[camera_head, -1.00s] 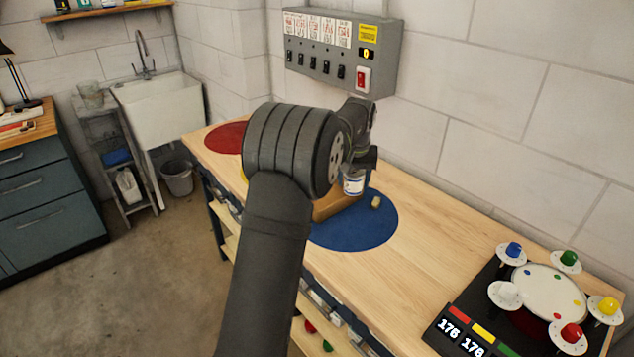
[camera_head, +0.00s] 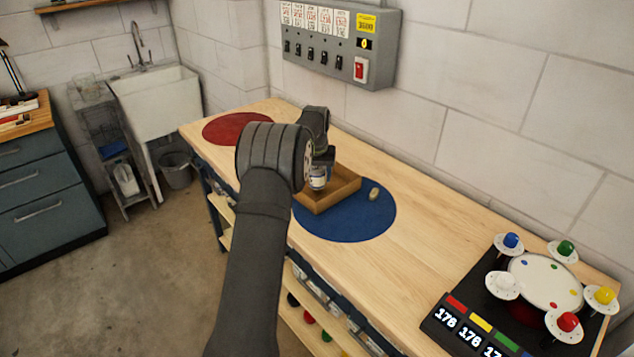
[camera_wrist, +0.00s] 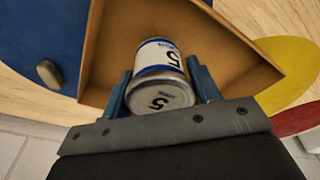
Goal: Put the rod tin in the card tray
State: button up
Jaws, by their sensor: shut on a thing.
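The rod tin (camera_wrist: 161,72) is a small can with a white and blue label marked 5. My gripper (camera_wrist: 162,92) is shut on it, one blue finger on each side. In the head view the rod tin (camera_head: 318,178) hangs from my gripper (camera_head: 322,163) over the card tray (camera_head: 347,191). The card tray is a brown, low-walled box on the blue disc, and it also shows behind the tin in the wrist view (camera_wrist: 106,45). I cannot tell whether the tin touches the tray floor. My arm hides the tray's left part.
A small tan pebble-like object (camera_head: 374,194) lies on the blue disc (camera_head: 345,228) right of the tray. A red disc (camera_head: 237,128) lies at the bench's far end. A drum device (camera_head: 545,282) with coloured knobs stands at the right. Bare wood lies between.

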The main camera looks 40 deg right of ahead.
aim_at(317, 183)
jog(key=shift+f, duration=1.45)
jog(key=shift+f, duration=0.1)
jog(key=o, duration=1.1)
jog(key=shift+f, duration=0.1)
jog(key=r, duration=0.4)
jog(key=s+a+r, duration=0.1)
jog(key=r, duration=0.7)
jog(key=shift+s+a+r, duration=0.1)
jog(key=shift+s+a, duration=0.05)
jog(key=shift+s, duration=0.05)
jog(key=f, duration=0.4)
jog(key=w+f, duration=0.1)
jog(key=f, duration=0.3)
jog(key=d+f, duration=0.1)
jog(key=f, duration=0.3)
jog(key=shift+w+d+f, duration=0.1)
jog(key=shift+w+f, duration=0.05)
jog(key=shift+f, duration=0.1)
notch_tip(317, 183, up, 3)
jog(key=shift+r, duration=0.75)
